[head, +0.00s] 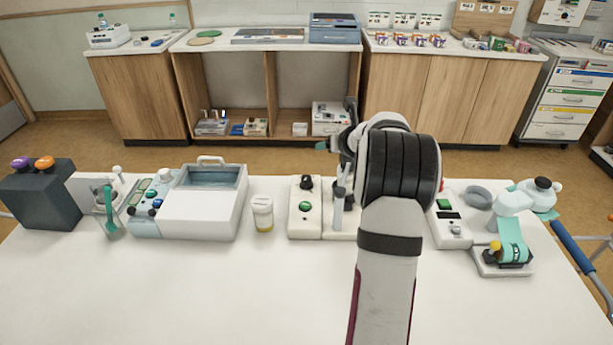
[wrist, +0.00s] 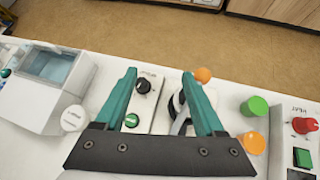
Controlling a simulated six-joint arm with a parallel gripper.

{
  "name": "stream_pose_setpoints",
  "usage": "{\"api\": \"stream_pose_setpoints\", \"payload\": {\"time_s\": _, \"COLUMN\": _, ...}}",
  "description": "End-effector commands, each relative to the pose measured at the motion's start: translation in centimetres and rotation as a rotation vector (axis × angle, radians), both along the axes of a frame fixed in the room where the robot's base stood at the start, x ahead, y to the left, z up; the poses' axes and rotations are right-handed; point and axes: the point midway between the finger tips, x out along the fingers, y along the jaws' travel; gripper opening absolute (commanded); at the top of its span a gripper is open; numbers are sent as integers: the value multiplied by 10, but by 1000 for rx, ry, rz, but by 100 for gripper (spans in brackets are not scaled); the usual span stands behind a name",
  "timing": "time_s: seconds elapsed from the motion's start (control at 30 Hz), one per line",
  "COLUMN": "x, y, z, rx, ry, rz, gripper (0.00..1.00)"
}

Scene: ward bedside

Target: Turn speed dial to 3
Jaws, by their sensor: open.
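A white control box (head: 304,222) stands mid-table in the head view, with a black dial (head: 307,182) at its far end and a round green button (head: 305,207) nearer. In the wrist view the black dial (wrist: 143,87) shows between the finger lines, beside the left finger; the green button (wrist: 132,120) is below it. The dial's marks are too small to read. My gripper (wrist: 158,74) has two teal fingers spread apart, with nothing visibly held between them. In the head view my arm mostly hides the fingers.
A metal-and-white stand (head: 340,207) adjoins the box on the right. A lidded cup (head: 262,213) and a white bath unit (head: 205,205) are left. In the wrist view, a box with a red dial (wrist: 303,125) and orange and green caps (wrist: 257,106) are right. The front table is clear.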

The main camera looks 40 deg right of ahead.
Motion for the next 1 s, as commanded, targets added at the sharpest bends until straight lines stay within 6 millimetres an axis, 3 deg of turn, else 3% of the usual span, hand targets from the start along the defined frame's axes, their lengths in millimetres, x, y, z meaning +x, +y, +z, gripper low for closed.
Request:
{"api": "stream_pose_setpoints", "payload": {"time_s": 0.1, "x": -20, "y": 35, "z": -29, "rx": -57, "ry": 158, "rz": 264, "gripper": 71}}
{"api": "stream_pose_setpoints", "payload": {"time_s": 0.17, "x": -22, "y": 42, "z": -37, "rx": -65, "ry": 184, "rz": 313, "gripper": 71}}
{"api": "stream_pose_setpoints", "payload": {"time_s": 0.7, "x": 54, "y": 22, "z": -116, "rx": -65, "ry": 184, "rz": 316, "gripper": 71}}
{"api": "stream_pose_setpoints", "payload": {"time_s": 1.0, "x": 81, "y": 15, "z": -143, "rx": -65, "ry": 184, "rz": 314, "gripper": 71}}
